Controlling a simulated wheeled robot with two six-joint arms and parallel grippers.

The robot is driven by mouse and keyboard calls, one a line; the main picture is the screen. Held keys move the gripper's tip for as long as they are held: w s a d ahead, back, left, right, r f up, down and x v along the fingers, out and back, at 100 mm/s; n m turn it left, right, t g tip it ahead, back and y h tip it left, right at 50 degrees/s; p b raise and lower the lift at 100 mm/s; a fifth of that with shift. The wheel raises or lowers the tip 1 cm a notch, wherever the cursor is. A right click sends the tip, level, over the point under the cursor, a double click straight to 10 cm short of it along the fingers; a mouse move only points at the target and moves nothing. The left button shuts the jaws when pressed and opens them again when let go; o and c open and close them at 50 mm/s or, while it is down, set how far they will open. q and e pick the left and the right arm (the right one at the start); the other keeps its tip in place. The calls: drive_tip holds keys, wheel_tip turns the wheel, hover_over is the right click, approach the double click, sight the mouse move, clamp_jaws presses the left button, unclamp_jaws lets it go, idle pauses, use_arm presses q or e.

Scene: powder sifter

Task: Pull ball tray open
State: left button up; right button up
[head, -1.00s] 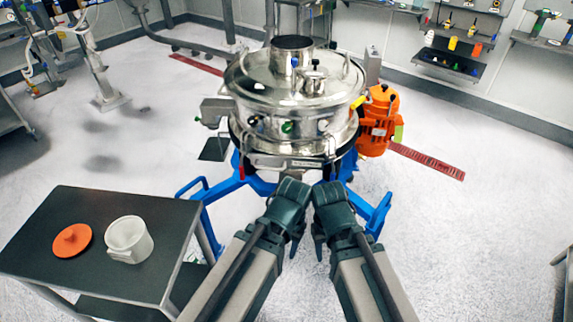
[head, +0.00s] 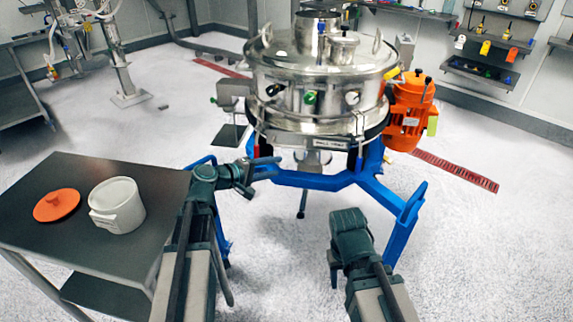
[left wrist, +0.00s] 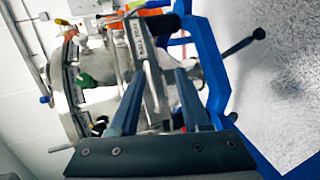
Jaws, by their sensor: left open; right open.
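The steel sifter (head: 318,85) stands on a blue frame. The ball tray front (head: 328,143), a narrow strip with a dark label, is low on the sifter's near side. In the left wrist view the labelled strip of the ball tray (left wrist: 140,45) runs between and beyond the two fingers. My left gripper (head: 264,172) is open and empty, just left of and below the tray front. In its wrist view the open fingers (left wrist: 160,78) point at the strip; contact cannot be told. My right gripper (head: 335,264) is open and well in front of the sifter, lower right.
A dark side table (head: 150,182) at left holds a white container (head: 117,207) and an orange lid (head: 56,205). Blue frame legs (head: 400,225) reach out near both arms. An orange motor (head: 408,110) is on the sifter's right. Floor at right is free.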

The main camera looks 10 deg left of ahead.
sight(286, 146)
use_arm(q)
drive_tip(key=w+a+n+t+b, duration=0.1)
drive_tip(key=w+a+n+t, duration=0.15)
drive_tip(key=a, duration=0.35)
drive_tip(key=shift+y, duration=0.3)
drive_tip(key=x, duration=0.4)
drive_tip(key=b+x, duration=0.1)
drive_tip(key=x, duration=0.3)
drive_tip(key=d+b+x, duration=0.1)
drive_tip(key=x, duration=0.4)
drive_tip(key=shift+s+r, duration=0.1)
drive_tip(key=shift+r, duration=0.25)
use_arm(e)
wheel_tip(286, 146, down, 5)
drive_tip(key=shift+r, duration=0.2)
use_arm(q)
clamp_jaws()
